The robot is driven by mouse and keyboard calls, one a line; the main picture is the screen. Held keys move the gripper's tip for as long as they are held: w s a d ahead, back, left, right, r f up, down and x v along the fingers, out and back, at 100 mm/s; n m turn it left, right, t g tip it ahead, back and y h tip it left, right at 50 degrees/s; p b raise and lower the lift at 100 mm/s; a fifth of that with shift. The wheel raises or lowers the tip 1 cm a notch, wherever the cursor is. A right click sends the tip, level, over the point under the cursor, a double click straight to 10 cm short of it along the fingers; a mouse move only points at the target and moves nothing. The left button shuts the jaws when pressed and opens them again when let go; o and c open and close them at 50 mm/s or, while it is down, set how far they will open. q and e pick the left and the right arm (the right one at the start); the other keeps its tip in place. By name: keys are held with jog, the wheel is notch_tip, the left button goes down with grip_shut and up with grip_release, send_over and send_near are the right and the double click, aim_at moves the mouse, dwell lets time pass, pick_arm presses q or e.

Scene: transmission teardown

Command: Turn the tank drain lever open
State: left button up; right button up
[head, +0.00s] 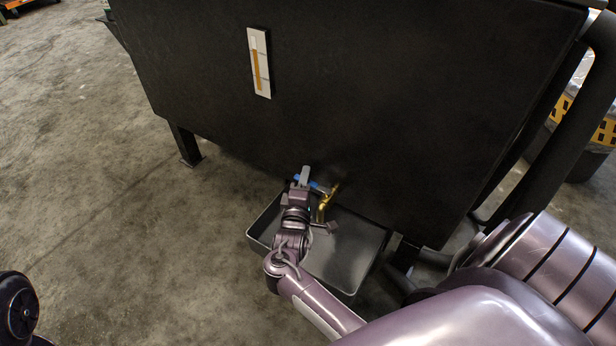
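The black tank (390,90) fills the upper middle of the head view. A brass drain valve (325,206) sticks out low on its front. Its blue lever (319,187) lies roughly sideways, tilted slightly down to the right. My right gripper (305,176) is at the lever, with a grey finger crossing over the blue handle, which shows on both sides of it. The gripper hides part of the lever and valve. I cannot tell whether the fingers are closed on it. My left gripper is not in view.
A grey drip tray (345,250) sits on the floor under the valve. A sight gauge (259,62) with amber fill is on the tank's front. A tank leg (185,145) stands at left. A dark bin with a yellow band (603,130) is at right.

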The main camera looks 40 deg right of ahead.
grip_shut()
jog(key=shift+r, duration=0.1)
dwell(0.3)
